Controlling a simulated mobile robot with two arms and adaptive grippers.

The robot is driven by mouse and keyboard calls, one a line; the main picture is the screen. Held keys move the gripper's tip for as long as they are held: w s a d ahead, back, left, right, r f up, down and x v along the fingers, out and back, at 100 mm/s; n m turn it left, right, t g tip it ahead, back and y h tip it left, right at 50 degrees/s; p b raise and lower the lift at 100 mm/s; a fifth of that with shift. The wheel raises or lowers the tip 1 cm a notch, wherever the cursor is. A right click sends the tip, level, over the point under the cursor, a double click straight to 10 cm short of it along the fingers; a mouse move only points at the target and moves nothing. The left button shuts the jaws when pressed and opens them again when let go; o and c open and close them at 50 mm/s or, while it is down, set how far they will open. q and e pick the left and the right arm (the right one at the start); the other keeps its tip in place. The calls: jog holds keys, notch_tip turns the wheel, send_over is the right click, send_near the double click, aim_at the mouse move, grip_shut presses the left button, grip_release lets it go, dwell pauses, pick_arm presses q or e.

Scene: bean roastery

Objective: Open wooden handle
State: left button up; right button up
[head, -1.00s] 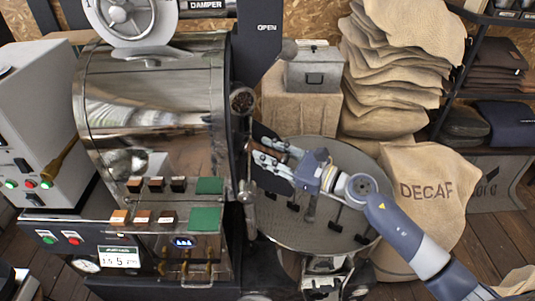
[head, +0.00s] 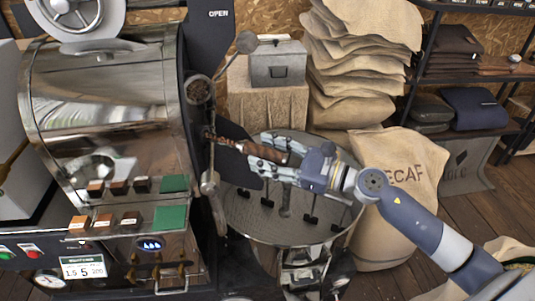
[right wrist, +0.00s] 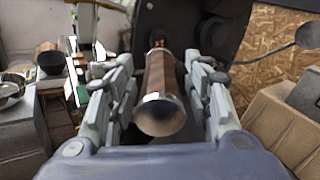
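The wooden handle (head: 229,145) is a brown bar that sticks out to the right from the front of the roaster, at a dark plate (head: 238,131). In the right wrist view the handle (right wrist: 159,76) points toward the camera, with a rounded metal end cap. My right gripper (head: 266,154) is at the handle's outer end. Its two fingers stand apart on either side of the handle, and in the right wrist view gaps show between handle and fingers (right wrist: 160,90). The fingers hide part of the handle in the head view. My left gripper is out of view.
The shiny roaster drum (head: 105,110) stands left of the handle. A round cooling tray (head: 300,232) lies below my right gripper. A grey box (head: 277,65) on a sack-cloth block and stacked sacks (head: 365,70) stand behind. A DECAF sack (head: 398,205) is at the right.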

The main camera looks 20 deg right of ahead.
jog(key=shift+s+d, duration=0.1)
jog(key=v, duration=1.2)
dwell(0.9)
